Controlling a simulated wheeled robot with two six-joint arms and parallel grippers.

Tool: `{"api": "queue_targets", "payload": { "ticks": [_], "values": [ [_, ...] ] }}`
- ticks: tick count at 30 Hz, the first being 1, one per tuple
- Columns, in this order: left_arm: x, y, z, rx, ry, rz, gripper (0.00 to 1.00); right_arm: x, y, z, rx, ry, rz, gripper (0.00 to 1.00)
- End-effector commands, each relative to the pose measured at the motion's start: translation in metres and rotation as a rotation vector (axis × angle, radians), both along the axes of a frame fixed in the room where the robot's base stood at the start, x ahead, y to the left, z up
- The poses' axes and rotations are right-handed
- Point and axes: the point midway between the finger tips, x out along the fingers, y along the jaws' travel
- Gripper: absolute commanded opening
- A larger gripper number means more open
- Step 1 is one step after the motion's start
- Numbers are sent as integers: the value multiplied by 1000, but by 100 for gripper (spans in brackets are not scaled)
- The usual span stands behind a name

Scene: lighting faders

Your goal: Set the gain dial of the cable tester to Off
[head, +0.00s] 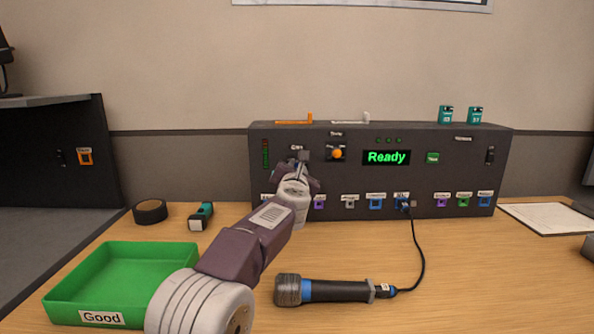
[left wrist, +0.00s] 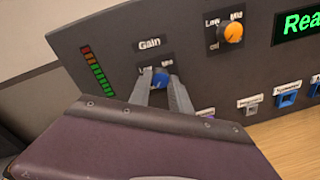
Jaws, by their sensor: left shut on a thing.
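The cable tester (head: 400,165) is a dark box at the back of the table with a green "Ready" display. Its gain dial (left wrist: 160,80) is blue and sits under the "Gain" label in the left wrist view. My left gripper (left wrist: 163,86) is shut on the gain dial, with one finger on each side. "Low" and "Mid" marks show above the dial, but its pointer and Off mark are hidden by the gripper. In the head view my left gripper (head: 298,160) covers the dial. My right gripper is not in view.
An orange dial (head: 337,153) is just right of the gain dial. A microphone (head: 330,290) lies in front, cabled to the tester. A green "Good" tray (head: 120,275), black tape roll (head: 150,211) and small teal device (head: 201,216) are at the left. The table's front right is clear.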

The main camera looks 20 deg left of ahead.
Motion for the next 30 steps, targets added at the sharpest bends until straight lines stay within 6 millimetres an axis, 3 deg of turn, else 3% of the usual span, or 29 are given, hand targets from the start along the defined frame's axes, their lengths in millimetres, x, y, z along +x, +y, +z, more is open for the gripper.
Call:
{"api": "queue_targets", "payload": {
  "ticks": [3, 4, 6, 17, 30],
  "values": [
    [0, 0, -3, -2, 5, -1, 0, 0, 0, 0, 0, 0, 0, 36],
    [0, 0, -3, -2, 5, -1, 26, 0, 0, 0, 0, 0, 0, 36],
    [0, 0, -3, -1, 5, -1, 46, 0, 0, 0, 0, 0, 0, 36],
    [-3, -1, -1, 0, 1, 0, 46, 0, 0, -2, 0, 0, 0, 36],
    [-80, -18, 1, -1, 2, -1, 46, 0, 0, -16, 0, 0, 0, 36]
  ]
}}
